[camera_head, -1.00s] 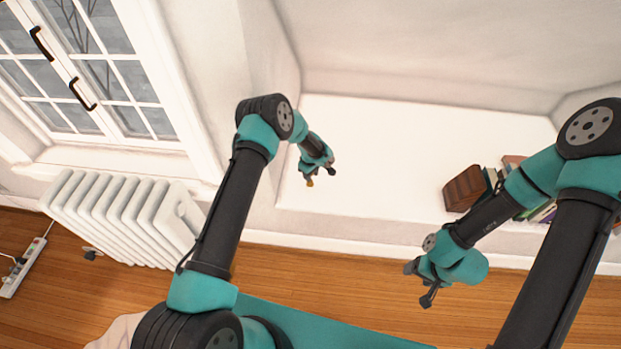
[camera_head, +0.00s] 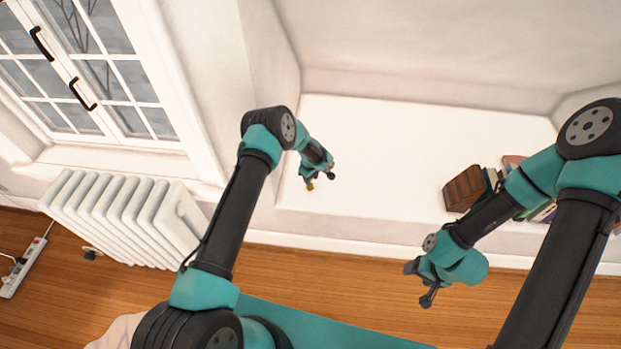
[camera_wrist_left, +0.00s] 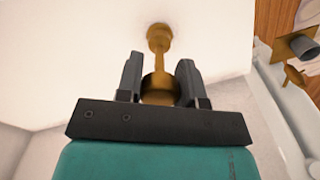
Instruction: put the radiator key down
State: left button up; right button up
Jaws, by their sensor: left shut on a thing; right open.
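The radiator key (camera_wrist_left: 158,60) is brass-coloured, with a round knob at its far end and a thicker part between my fingers in the left wrist view. My left gripper (camera_wrist_left: 158,82) is shut on it. In the head view my left gripper (camera_head: 321,178) is over the left part of the white ledge (camera_head: 380,150), with a small brass bit of the key (camera_head: 310,186) showing at its tip. I cannot tell whether the key touches the ledge. My right gripper (camera_head: 418,285) is open and empty, over the floor in front of the ledge.
Several books (camera_head: 545,212) and a brown wooden block (camera_head: 463,188) stand on the ledge's right side. The ledge's middle is clear. A white radiator (camera_head: 120,215) is under the window at left. A power strip (camera_head: 25,268) lies on the wooden floor.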

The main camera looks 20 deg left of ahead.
pick_arm(q)
jog(key=shift+f, duration=0.1)
jog(key=o, duration=1)
jog(key=shift+c, duration=0.2)
notch_tip(320, 180, up, 12)
dwell(0.3)
